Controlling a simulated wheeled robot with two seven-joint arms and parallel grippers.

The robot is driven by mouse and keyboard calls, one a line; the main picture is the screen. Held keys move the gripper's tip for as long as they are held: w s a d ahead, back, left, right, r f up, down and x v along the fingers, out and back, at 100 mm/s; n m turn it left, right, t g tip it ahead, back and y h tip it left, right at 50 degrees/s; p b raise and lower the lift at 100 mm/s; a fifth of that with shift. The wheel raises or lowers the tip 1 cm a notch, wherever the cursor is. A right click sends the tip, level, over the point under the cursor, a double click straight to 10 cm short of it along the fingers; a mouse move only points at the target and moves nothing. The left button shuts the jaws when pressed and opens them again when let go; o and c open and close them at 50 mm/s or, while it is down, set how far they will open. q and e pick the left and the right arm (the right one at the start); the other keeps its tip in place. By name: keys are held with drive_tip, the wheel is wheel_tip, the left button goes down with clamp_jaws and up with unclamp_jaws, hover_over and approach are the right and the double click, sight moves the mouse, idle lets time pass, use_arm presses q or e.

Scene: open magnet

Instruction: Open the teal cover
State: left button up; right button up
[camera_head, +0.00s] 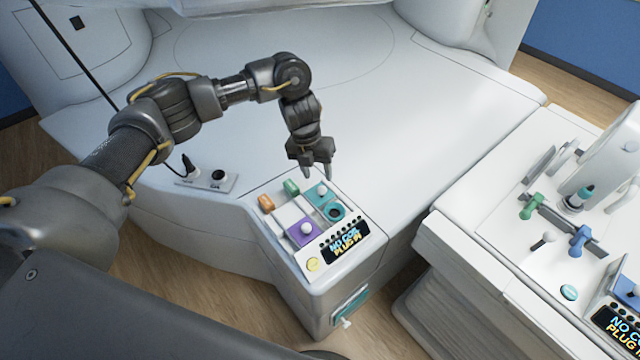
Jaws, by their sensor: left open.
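On the top of a white control box, a teal panel (314,195) carries a small pale knob and a dark round ring. A second teal piece (350,304) with a pale handle sits low on the box's front side. I cannot tell for certain which of the two is the cover; both look closed. My left gripper (318,174) is open and empty, pointing down just above the far edge of the teal panel. I see no clear contact. My right gripper is not in view.
The white control box (371,258) also holds a purple panel (303,233), orange and green switches and a lit display (346,243). A white bench (465,235) with coloured handles stands at the right, across a gap. The broad white surface behind is clear.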

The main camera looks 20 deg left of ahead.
use_arm(q)
drive_tip(key=r, duration=0.2)
drive_tip(key=a+r, duration=0.1)
drive_tip(key=r, duration=0.1)
drive_tip(key=shift+r, duration=0.4)
